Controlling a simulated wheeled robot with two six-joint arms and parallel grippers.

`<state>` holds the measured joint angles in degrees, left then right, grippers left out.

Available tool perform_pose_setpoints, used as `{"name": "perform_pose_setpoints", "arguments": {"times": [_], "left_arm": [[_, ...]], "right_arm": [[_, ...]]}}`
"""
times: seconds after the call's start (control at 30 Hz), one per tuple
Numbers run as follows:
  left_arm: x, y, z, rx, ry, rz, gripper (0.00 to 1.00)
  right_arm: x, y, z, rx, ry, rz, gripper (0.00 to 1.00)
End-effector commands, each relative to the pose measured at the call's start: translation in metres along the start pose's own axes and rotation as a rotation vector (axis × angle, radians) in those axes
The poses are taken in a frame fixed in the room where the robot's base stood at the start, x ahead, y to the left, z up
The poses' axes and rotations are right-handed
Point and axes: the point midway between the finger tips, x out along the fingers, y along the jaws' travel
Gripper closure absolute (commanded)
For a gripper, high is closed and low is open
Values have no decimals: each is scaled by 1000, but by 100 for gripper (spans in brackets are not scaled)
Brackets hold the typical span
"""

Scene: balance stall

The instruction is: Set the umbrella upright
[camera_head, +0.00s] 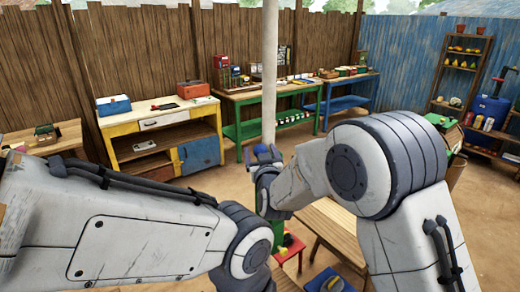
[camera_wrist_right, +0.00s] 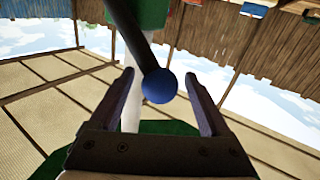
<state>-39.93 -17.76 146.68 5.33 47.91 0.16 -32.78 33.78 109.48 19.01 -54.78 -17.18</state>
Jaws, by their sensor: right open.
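My right gripper (camera_head: 263,158) is raised in front of the white post in the head view, near the middle. In the right wrist view my right gripper (camera_wrist_right: 160,88) is open, its two dark fingers apart. A dark rod with a round blue end (camera_wrist_right: 160,86), possibly part of the umbrella, shows between the fingers, with gaps on both sides. I cannot tell its depth or whether anything touches it. I cannot make out a whole umbrella in either view. My left arm crosses the lower left of the head view; its gripper is out of sight.
A white post (camera_head: 269,70) stands behind my right gripper. A yellow and white workbench (camera_head: 150,125) and a green table (camera_head: 228,97) stand along the fence. A wooden bench (camera_head: 335,228) and a red stool (camera_head: 291,250) are low between my arms. Open floor lies behind.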

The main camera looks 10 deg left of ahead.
Motion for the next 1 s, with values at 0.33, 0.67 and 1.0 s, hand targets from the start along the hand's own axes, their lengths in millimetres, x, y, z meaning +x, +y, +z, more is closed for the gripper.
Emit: {"name": "perform_pose_setpoints", "arguments": {"times": [0.33,0.67,1.0], "left_arm": [[0,0,0,0,0,0,50],[1,0,0,0,0,0,50],[5,0,0,0,0,0,50]], "right_arm": [[0,0,0,0,0,0,80],[0,0,-1,7,-2,-1,100],[6,13,-11,137,-68,-7,100]]}}
